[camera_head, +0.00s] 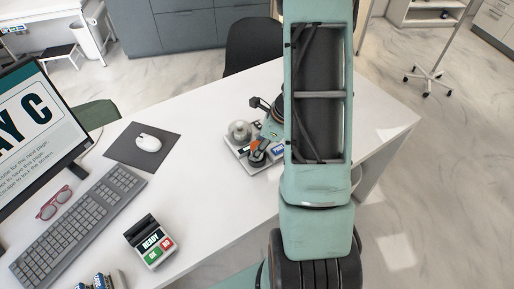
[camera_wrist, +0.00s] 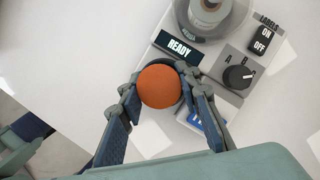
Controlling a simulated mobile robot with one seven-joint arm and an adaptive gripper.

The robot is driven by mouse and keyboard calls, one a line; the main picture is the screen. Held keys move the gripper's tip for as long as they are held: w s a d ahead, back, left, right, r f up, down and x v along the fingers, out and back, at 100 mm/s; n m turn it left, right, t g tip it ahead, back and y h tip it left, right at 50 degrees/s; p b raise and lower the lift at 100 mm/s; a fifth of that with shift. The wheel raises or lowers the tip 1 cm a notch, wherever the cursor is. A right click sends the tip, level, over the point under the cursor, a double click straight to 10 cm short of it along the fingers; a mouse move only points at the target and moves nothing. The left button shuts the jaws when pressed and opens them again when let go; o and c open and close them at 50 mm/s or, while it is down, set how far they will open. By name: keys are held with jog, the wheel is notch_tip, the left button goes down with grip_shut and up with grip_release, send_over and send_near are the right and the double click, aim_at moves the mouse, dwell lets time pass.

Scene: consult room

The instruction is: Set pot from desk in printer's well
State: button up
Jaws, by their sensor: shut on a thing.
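The pot, seen from above as a round orange top (camera_wrist: 160,86), is between the fingers of my gripper (camera_wrist: 160,90) in the wrist view. My gripper is shut on it, one finger on each side. The pot is over the light grey printer (camera_wrist: 208,56), beside its READY display (camera_wrist: 180,48). A dark curved rim shows just behind the pot; the rest of the well is hidden, and I cannot tell how deep the pot sits. In the head view the printer (camera_head: 234,151) stands on the desk (camera_head: 215,198), partly hidden by my arm.
A card reader (camera_head: 150,243), keyboard (camera_head: 80,222), mouse (camera_head: 148,143) on a dark mat, red glasses (camera_head: 54,203) and a monitor (camera_head: 35,125) are on the desk's left side. A black chair (camera_head: 254,45) stands behind. The desk between card reader and printer is clear.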

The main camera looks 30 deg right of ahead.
jog(key=shift+f+b, duration=0.4)
jog(key=shift+s+f, duration=0.1)
jog(key=shift+f, duration=0.1)
dwell(0.6)
jog(key=shift+s+f+b, duration=0.15)
jog(key=shift+f+b, duration=0.15)
jog(key=shift+b, duration=0.15)
jog(key=shift+s, duration=0.1)
jog(key=o, duration=1.1)
jog(key=shift+f, duration=0.2)
jog(key=shift+r, duration=0.1)
